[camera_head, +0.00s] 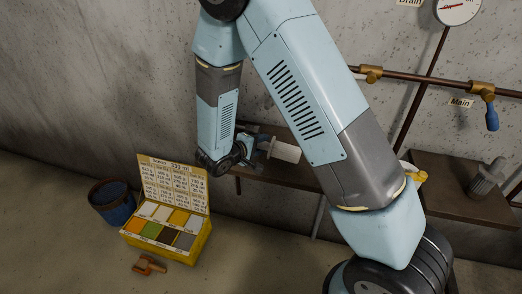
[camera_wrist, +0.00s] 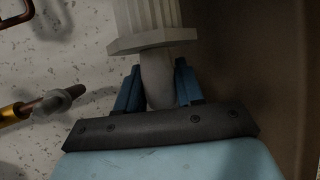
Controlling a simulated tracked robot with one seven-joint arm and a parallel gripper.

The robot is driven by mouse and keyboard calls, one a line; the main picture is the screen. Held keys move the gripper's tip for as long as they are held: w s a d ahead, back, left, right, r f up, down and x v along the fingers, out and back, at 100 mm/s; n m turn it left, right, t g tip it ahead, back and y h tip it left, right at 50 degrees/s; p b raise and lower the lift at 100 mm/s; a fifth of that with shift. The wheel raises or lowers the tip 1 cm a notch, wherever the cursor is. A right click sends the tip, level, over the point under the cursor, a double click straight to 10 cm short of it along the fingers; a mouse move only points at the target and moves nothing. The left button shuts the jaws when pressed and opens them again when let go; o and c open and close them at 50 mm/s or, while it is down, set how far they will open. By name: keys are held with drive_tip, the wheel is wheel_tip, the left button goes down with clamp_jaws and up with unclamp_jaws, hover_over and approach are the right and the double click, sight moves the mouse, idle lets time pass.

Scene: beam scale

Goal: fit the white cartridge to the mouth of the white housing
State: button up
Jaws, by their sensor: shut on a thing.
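My gripper (camera_head: 263,144) is shut on the white cartridge (camera_head: 285,151), which sticks out to the right of it above a brown shelf in the head view. In the wrist view, the two blue fingers of my gripper (camera_wrist: 158,78) stand either side of the cartridge's smooth neck. The cartridge's flange and ribbed body (camera_wrist: 150,18) reach past the fingertips and out of the top of the picture. I cannot pick out the white housing or its mouth with certainty.
A brown shelf (camera_head: 268,176) is below my gripper, partly hidden by my arm. A grey ribbed piece (camera_head: 485,180) stands on another shelf at right. Pipes with a blue-handled valve (camera_head: 491,117) run along the wall. A yellow box (camera_head: 185,240) and blue bucket (camera_head: 112,205) stand at left.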

drive_tip(key=shift+f, duration=1.25)
drive_tip(key=shift+f, duration=0.15)
drive_tip(key=o, duration=1.1)
drive_tip(key=shift+f, duration=0.1)
drive_tip(key=v, duration=1.4)
drive_tip(key=shift+f, duration=0.15)
drive_tip(key=shift+d, duration=0.1)
